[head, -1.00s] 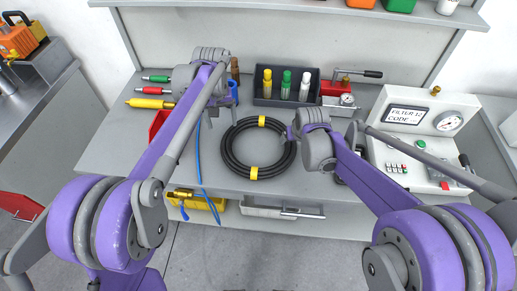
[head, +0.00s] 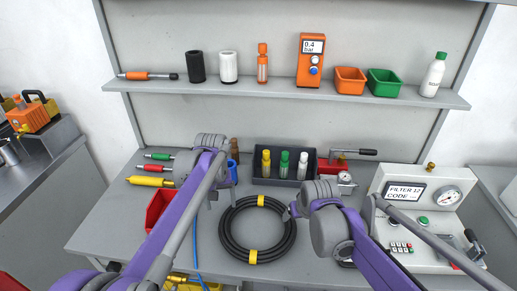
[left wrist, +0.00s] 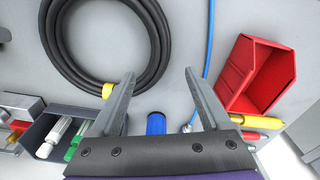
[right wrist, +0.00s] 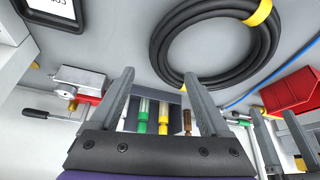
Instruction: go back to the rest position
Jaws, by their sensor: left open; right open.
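My left gripper (head: 212,200) is over the bench, left of the coiled black hose (head: 228,240). In the left wrist view its fingers (left wrist: 160,73) are apart with nothing held between them; a blue cylinder (left wrist: 156,124) shows beyond the gap. My right gripper (head: 290,212) is above the right side of the hose coil, its tips partly hidden by its wrist. In the right wrist view its fingers (right wrist: 159,74) are apart and empty. The left gripper's fingers (right wrist: 272,115) show at the lower right there.
A dark tray of bottles (head: 285,180) and a red hand pump (head: 333,166) stand at the back. A filter test panel (head: 425,205) is at right, a red bin (head: 158,206) at left. The shelf (head: 215,92) above holds bottles, bins and an orange gauge box (head: 311,62).

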